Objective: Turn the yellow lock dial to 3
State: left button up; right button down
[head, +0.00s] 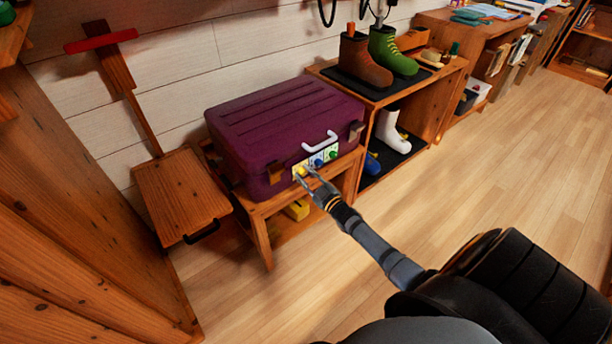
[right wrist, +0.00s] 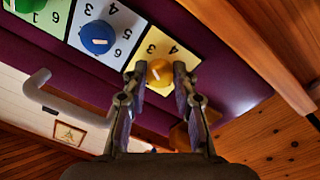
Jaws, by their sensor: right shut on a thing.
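The purple suitcase (head: 275,118) has a row of lock dials on its front: yellow, blue and green. The yellow lock dial (right wrist: 159,72) is in the right wrist view, which shows the row upside down. My right gripper (right wrist: 160,76) is shut on this dial, a fingertip at each side. In the head view the right gripper (head: 306,175) reaches the front of the case and covers much of the yellow plate. The digits 3 and 4 show on that plate; the other digits are hidden. I cannot tell which digit the dial's pale mark points at. My left gripper is out of view.
The blue dial (right wrist: 97,37) and green dial (head: 333,154) sit beside the yellow one. A white handle (head: 320,142) sticks out above them. The case lies on a wooden bench (head: 262,222), beside a boot shelf (head: 435,110). The floor in front is clear.

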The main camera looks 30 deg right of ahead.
jog(key=c, duration=1.1)
grip_release()
jog(key=shift+o, duration=0.2)
jog(key=s, duration=1.2)
jog(key=shift+d+f, duration=0.3)
jog(key=shift+f, duration=0.05)
jog(key=shift+f, duration=0.1)
